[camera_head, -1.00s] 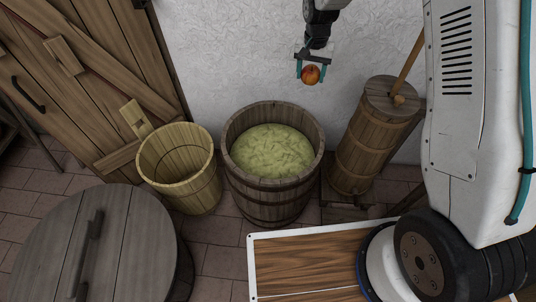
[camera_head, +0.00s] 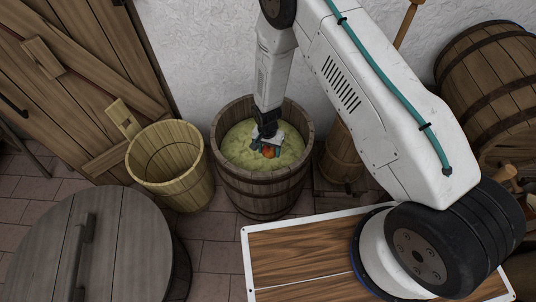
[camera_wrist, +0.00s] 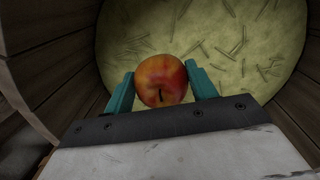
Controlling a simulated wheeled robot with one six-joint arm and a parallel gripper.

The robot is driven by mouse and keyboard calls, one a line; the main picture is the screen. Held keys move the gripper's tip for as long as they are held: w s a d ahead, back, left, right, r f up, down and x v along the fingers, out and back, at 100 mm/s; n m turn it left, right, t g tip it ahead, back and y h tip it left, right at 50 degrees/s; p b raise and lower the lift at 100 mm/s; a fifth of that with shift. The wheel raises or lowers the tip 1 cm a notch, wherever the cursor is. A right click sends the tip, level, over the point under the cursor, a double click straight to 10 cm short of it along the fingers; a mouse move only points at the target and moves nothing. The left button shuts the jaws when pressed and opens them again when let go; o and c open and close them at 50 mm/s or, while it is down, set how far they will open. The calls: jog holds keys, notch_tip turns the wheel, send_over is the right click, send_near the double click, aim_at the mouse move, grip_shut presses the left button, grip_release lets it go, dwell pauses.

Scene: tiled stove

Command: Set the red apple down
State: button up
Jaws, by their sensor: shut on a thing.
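The red apple (camera_wrist: 161,80), red with orange-yellow patches, is between the teal fingers of my gripper (camera_wrist: 161,88) in the wrist view. In the head view the apple (camera_head: 268,152) shows as a small orange-red patch at my gripper (camera_head: 266,150). My gripper is shut on the apple, inside the rim of the wooden tub (camera_head: 262,188). Pale yellow-green shredded contents (camera_head: 236,148) fill the tub below it. I cannot tell whether the apple touches these contents.
A light wooden bucket (camera_head: 170,165) stands left of the tub. A large lidded barrel (camera_head: 90,245) is at the lower left. A churn (camera_head: 340,160) stands to the right, partly hidden by my arm. Another barrel (camera_head: 490,85) lies at the far right.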

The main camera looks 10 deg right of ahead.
aim_at(269, 155)
notch_tip(269, 155, down, 4)
jog(key=shift+f, duration=0.25)
jog(key=o, duration=1)
jog(key=shift+f, duration=0.1)
jog(key=shift+o, duration=0.2)
jog(key=r, duration=0.8)
jog(key=w+r, duration=0.1)
jog(key=r, duration=0.3)
jog(key=shift+a+r, duration=0.15)
